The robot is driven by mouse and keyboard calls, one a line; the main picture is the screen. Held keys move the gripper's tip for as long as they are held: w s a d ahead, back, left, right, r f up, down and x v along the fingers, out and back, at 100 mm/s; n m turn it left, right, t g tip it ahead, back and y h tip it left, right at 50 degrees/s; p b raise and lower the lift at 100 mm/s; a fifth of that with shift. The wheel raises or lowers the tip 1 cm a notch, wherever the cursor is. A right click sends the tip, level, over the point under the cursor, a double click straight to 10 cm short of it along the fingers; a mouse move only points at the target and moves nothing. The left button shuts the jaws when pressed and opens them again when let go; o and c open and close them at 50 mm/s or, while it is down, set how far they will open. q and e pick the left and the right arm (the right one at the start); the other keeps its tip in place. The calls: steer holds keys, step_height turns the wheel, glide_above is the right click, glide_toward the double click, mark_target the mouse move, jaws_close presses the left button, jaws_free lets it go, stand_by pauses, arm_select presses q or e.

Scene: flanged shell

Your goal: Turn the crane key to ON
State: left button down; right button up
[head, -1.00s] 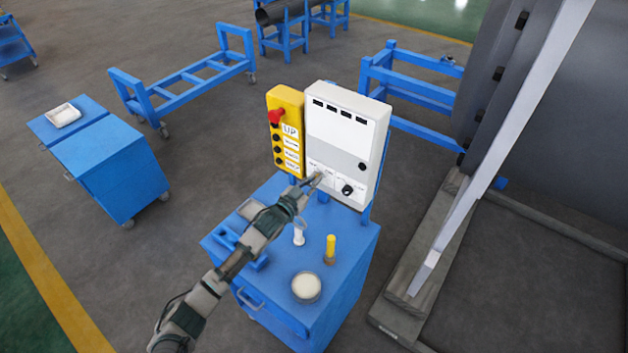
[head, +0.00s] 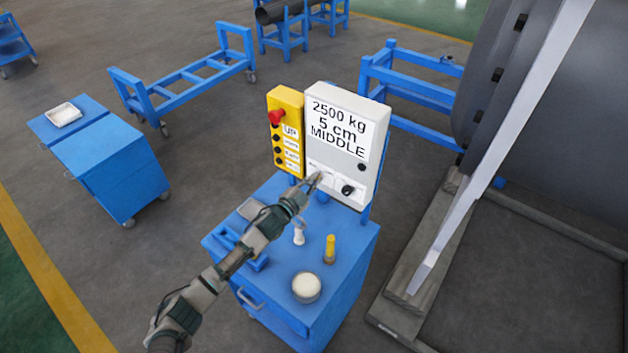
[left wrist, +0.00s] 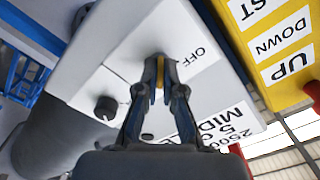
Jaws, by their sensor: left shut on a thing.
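The white crane control box (head: 336,150) stands upright on the blue cart. Its display (head: 337,130) reads 2500 kg, 5 cm, MIDDLE. My left gripper (head: 316,178) is at the lower left of the box's front. In the left wrist view the left gripper (left wrist: 160,70) is shut on the crane key (left wrist: 160,68). Only a thin yellowish sliver of the key shows between the fingertips, so its exact angle cannot be told. An OFF label shows beside it; the ON label is hidden. My right gripper is not in view.
A black knob (head: 347,189) is to the right of the key. The yellow button box (head: 286,130) with a red button is left of the control box. A yellow-topped object (head: 330,247) and a round container (head: 306,287) stand on the blue cart (head: 350,250).

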arm_select(q)
steer(key=shift+s+f, duration=0.1)
steer(key=shift+f, duration=0.1)
steer(key=c, duration=1.3)
jaws_free()
steer(key=v, duration=1.2)
